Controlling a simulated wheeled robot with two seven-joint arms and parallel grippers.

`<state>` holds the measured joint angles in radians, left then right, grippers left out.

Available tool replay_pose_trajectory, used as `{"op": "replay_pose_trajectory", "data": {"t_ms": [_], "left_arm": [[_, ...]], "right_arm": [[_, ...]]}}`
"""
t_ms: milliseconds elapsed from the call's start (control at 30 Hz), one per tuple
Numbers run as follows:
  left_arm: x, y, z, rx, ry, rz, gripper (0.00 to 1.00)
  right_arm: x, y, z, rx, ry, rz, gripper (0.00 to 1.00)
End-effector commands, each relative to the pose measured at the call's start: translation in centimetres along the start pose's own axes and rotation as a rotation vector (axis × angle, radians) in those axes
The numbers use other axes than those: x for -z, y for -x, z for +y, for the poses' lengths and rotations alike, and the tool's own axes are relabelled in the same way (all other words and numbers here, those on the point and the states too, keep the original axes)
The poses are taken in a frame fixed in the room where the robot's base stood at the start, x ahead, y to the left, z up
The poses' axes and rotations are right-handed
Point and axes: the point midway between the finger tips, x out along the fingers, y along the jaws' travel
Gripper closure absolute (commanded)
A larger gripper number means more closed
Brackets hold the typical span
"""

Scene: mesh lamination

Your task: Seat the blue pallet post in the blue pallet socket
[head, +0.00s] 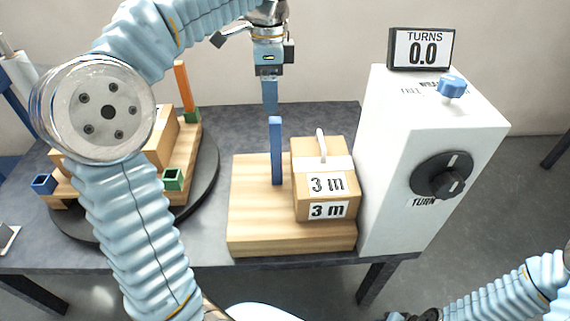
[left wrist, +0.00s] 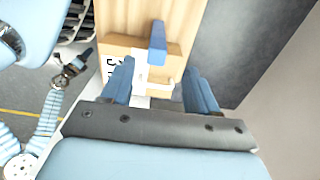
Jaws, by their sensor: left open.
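The blue pallet post (head: 276,150) stands upright on a light wooden base (head: 258,222), just left of a cardboard box. The post also shows in the left wrist view (left wrist: 158,42). The blue pallet socket (head: 44,184) is a small square open cup at the left end of the wooden pallet on the round turntable. My left gripper (head: 270,104) points down above the post's top and appears farther back; its fingers are open and empty. In the left wrist view the post lies beyond the gap between the fingertips (left wrist: 160,80). My right gripper (left wrist: 72,70) is small, its jaws unclear.
The "3 m" box (head: 325,180) with a white handle sits beside the post. A tall white machine (head: 400,150) with a black knob stands to its right. An orange post (head: 184,88) and green sockets (head: 173,180) are on the turntable (head: 205,165). My left arm crosses before the pallet.

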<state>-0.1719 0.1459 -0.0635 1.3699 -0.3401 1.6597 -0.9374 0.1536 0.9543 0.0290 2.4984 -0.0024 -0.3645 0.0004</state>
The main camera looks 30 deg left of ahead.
Motion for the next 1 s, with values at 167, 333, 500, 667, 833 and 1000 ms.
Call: {"op": "replay_pose_trajectory", "data": {"t_ms": [167,333,500,667,833,1000], "left_arm": [[0.0,-4.2,0.1,-0.003,0.001,-0.002,0.4],[0.1,-6.0,0.1,-0.002,0.001,-0.001,0.4],[0.5,-7.8,0.3,-0.003,-0.001,-0.002,0.4],[0.8,-10.3,0.4,-0.002,0.001,-0.002,0.4],[0.8,-11.4,0.4,-0.001,0.001,0.0,0.4],[0.8,-11.3,0.4,-0.001,0.001,0.0,0.4]], "right_arm": [[0.0,-1.1,0.5,-0.002,-0.002,0.002,0.57],[0.1,-1.2,0.8,-0.004,-0.005,0.004,0.57],[0.2,-1.5,1.0,-0.006,-0.006,0.006,0.57],[0.3,-1.8,1.2,-0.008,-0.008,0.008,0.57],[0.3,-1.9,1.3,-0.009,-0.008,0.009,0.57],[0.3,-1.9,1.3,-0.008,-0.008,0.009,0.57]]}}
